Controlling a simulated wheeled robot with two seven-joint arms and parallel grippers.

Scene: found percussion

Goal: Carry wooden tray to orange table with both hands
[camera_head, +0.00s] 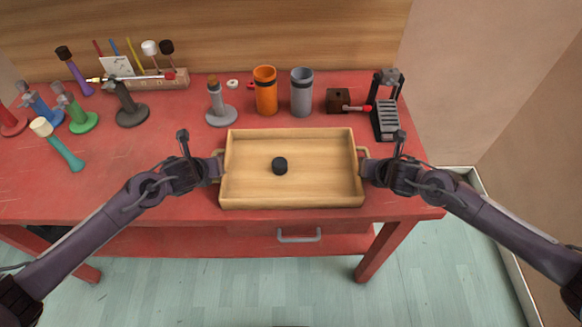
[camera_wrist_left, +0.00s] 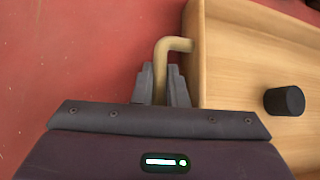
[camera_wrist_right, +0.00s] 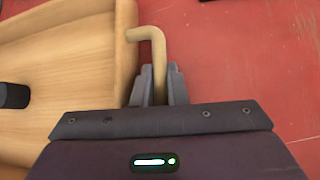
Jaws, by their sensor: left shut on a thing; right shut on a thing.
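The wooden tray (camera_head: 320,181) is a shallow rectangular box near the front edge of a red table. A small black cylinder (camera_head: 280,166) stands inside it, left of the middle. My left gripper (camera_wrist_left: 162,84) is shut on the tray's left handle (camera_wrist_left: 173,45). My right gripper (camera_wrist_right: 156,86) is shut on the tray's right handle (camera_wrist_right: 146,34). I cannot tell if the tray touches the tabletop. No orange table shows in these views.
The red table (camera_head: 170,165) holds an orange cup (camera_head: 265,91), a grey cup (camera_head: 301,92), a grey stand (camera_head: 220,108) and a black slotted device (camera_head: 386,112) behind the tray. Mallets and coloured stands crowd the left. A drawer handle (camera_head: 299,237) juts below the front edge.

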